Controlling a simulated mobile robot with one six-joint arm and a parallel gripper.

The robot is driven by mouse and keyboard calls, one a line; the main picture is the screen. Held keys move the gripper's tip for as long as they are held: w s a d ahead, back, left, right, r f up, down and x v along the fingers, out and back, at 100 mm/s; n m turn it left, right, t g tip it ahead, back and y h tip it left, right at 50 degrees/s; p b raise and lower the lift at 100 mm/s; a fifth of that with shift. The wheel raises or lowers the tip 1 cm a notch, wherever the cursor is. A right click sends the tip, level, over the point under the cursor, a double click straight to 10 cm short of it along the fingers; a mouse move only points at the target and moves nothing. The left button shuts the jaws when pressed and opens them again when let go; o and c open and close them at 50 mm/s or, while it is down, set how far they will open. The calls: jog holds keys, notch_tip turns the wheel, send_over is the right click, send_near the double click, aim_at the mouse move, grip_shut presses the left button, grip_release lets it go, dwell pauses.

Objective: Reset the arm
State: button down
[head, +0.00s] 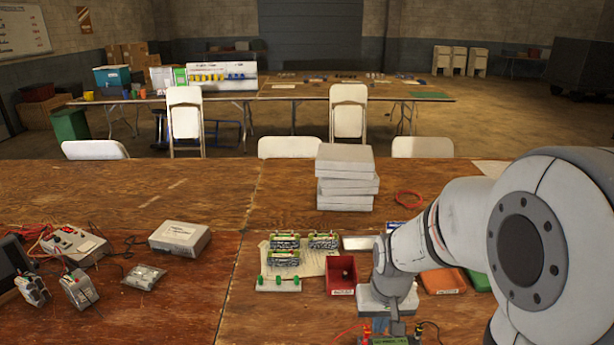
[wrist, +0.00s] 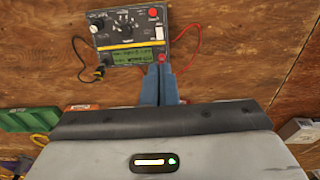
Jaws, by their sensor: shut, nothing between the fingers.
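My arm comes in from the right in the head view and hangs over the front of the wooden table (head: 120,205). My gripper (head: 392,324) points down at the front edge of the picture. In the wrist view my gripper (wrist: 159,72) has its blue fingers together with nothing between them. The fingertips are at the lower edge of a dark tester box (wrist: 125,37) with a dial, a green display and red and black leads. I cannot tell whether they touch it. Part of the tester shows in the head view (head: 390,340).
A red bin (head: 342,275), an orange bin (head: 443,281) and green-ended parts (head: 278,284) lie near my arm. A stack of grey boxes (head: 346,178) stands behind. Wired devices (head: 75,245) and a grey box (head: 180,238) are left. The table between them is fairly clear.

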jog(key=s+r+t, duration=0.2)
jog(key=s+r, duration=0.9)
jog(key=shift+r, duration=0.2)
jog(key=shift+a, duration=0.1)
